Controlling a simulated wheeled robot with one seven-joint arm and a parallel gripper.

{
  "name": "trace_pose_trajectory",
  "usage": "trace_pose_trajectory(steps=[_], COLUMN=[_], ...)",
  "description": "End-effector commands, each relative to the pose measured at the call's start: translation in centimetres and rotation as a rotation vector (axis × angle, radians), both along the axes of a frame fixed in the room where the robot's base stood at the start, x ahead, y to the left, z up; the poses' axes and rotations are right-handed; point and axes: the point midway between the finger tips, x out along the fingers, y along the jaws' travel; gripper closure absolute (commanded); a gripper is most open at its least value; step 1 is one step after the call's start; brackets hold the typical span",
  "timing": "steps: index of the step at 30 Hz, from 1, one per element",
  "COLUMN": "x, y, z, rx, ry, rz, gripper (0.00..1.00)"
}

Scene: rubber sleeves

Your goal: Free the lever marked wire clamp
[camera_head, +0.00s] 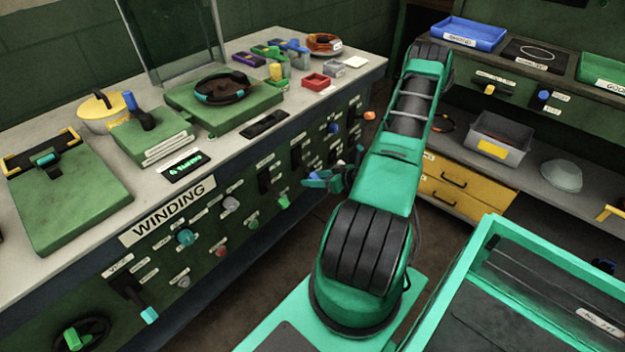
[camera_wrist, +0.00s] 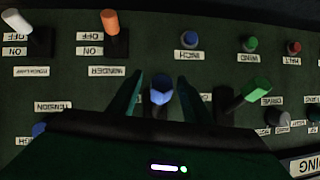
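In the wrist view the panel appears upside down. A blue-tipped lever (camera_wrist: 161,90) on a dark slot plate stands between the two fingers of my gripper (camera_wrist: 161,84). The fingers are apart, with the blue tip between them; I cannot tell whether either touches it. Its label is hidden or unreadable, so I cannot confirm that it is the wire clamp lever. In the head view my gripper (camera_head: 322,180) is at the front of the green panel, by a blue tip (camera_head: 312,175). The slot's lower part is hidden behind my gripper body.
A green-tipped lever (camera_wrist: 257,90) stands close beside my gripper. Blue, green and red buttons, an orange-tipped switch (camera_wrist: 110,22) and a white-tipped switch (camera_wrist: 14,20) are nearby. The bench top (camera_head: 222,160) above the panel carries green fixtures and small parts.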

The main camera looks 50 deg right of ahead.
Motion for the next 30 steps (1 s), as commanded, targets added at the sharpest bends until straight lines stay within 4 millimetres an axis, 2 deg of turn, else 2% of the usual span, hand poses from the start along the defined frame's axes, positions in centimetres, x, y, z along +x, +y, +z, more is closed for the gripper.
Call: trace_pose_trajectory(steps=[8, 21, 25, 30], x=[-0.8, -7.4, -8.6, -9.2], y=[-0.1, -1.4, -1.6, -1.6], z=[0.6, 4.1, 4.7, 5.1], rx=[0.001, -0.001, 0.000, 0.000], ry=[-0.001, 0.000, 0.001, 0.000], rz=[0.001, -0.002, -0.001, 0.001], gripper=[0.55, 0.55, 0.55, 0.55])
